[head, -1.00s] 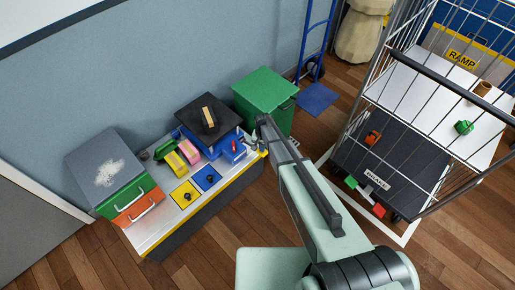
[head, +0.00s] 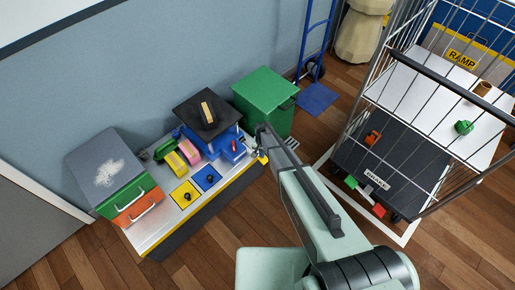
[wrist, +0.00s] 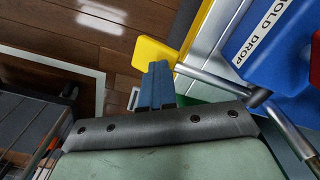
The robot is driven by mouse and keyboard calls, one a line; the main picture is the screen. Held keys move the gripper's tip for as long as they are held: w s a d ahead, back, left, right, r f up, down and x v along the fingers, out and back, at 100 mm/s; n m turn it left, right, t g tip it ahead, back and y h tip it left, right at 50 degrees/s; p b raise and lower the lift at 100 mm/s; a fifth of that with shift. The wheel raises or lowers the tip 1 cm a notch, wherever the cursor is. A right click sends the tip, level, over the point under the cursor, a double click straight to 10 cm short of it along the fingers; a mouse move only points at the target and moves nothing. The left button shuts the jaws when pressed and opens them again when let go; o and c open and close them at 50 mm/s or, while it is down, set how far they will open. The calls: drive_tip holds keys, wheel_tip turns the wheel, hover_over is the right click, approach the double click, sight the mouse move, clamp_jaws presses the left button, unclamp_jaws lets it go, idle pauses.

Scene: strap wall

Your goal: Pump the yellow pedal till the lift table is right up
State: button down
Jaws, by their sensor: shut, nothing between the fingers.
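The lift table has a black top (head: 193,113) with a tan block (head: 208,107) on it. Blue parts show beneath the top, so it stands raised above its blue base; the base also shows in the wrist view (wrist: 262,45), with lettering reading "HOLD DROP". The yellow pedal (wrist: 152,53) is a plate on a metal lever beside that base. In the head view the pedal is small and partly hidden by my arm. My gripper (wrist: 158,68) is shut and empty, its fingertips at the pedal's lower edge. I cannot tell whether they touch.
The lift table stands on a bench (head: 150,232) with a yellow front edge. Left on it is a drawer box (head: 103,170); yellow and blue square plates (head: 186,194) lie in front. A green bin (head: 264,93) is behind my gripper. A wire cage trolley (head: 415,140) stands right.

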drive_tip(key=shift+w+a+f, duration=0.1)
drive_tip(key=shift+f, duration=0.85)
drive_tip(key=shift+r, duration=0.1)
wheel_tip(320, 180, up, 8)
drive_tip(key=shift+r, duration=0.25)
idle(0.7)
